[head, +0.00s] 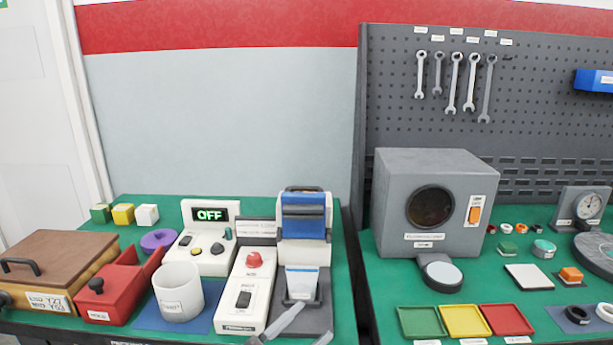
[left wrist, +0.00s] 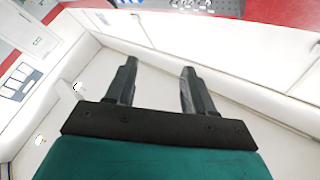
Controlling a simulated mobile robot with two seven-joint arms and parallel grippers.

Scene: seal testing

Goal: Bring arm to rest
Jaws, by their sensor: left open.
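My left gripper (head: 314,320) shows at the bottom edge of the head view, with only its grey fingers in sight. They appear in front of the sealing device (head: 304,250) with the blue top and the white packet (head: 302,282). In the left wrist view both fingers of the left gripper (left wrist: 158,68) stand apart with nothing between them. It is open and empty. Pale surfaces lie behind the fingers there. My right arm and gripper are not in view.
The left green bench (head: 330,290) carries a wooden box (head: 60,258), a red container (head: 112,290), a white cup (head: 178,292) and control boxes. The right bench carries a grey chamber (head: 400,190) and coloured trays (head: 465,321). Wrenches (head: 454,82) hang on the pegboard behind.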

